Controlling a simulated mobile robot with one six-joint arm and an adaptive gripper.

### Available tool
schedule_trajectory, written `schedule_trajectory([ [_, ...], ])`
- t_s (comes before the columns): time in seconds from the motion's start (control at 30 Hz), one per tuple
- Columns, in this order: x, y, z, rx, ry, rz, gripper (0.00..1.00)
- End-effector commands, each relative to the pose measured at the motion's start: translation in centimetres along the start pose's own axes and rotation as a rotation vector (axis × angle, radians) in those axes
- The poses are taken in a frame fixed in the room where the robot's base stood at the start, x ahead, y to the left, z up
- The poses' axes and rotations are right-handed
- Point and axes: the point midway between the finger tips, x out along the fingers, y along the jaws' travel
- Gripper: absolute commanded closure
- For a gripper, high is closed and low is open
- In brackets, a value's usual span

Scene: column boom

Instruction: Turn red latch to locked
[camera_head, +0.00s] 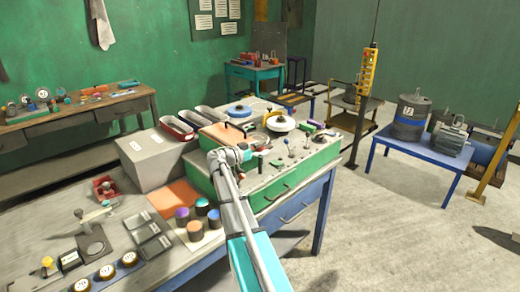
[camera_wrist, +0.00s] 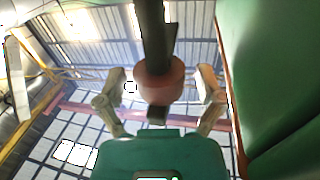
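A reddish round piece (camera_wrist: 158,82) on a dark bar shows between my gripper's fingers in the wrist view. It may be part of the red latch, but I cannot tell for sure. My gripper (camera_wrist: 160,85) has its two fingers spread, one on each side of this piece, with a visible gap on both sides. In the head view my arm reaches over the bench to the left end of the green cabinet (camera_head: 262,190). My gripper (camera_head: 243,153) is small there, and the latch's position cannot be read.
A grey box (camera_head: 150,160) stands just left of my arm. Dark cylinders with coloured tops (camera_head: 195,229) stand in front of the cabinet. Small levers and a white disc (camera_head: 281,124) are on or behind the cabinet top. A green wall lies close at right in the wrist view.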

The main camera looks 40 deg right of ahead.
Motion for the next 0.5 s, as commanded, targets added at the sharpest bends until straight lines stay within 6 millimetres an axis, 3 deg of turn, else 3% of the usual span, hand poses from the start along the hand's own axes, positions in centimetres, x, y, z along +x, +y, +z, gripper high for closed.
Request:
schedule_trajectory([
  [0.03, -0.02, 0.00, 0.00, 0.000, 0.000, 0.000, 0.28],
  [0.4, -0.46, 0.19, -0.01, 0.000, 0.000, 0.000, 0.94],
  [0.5, -0.15, 0.06, 0.00, 0.000, 0.000, -0.001, 0.94],
])
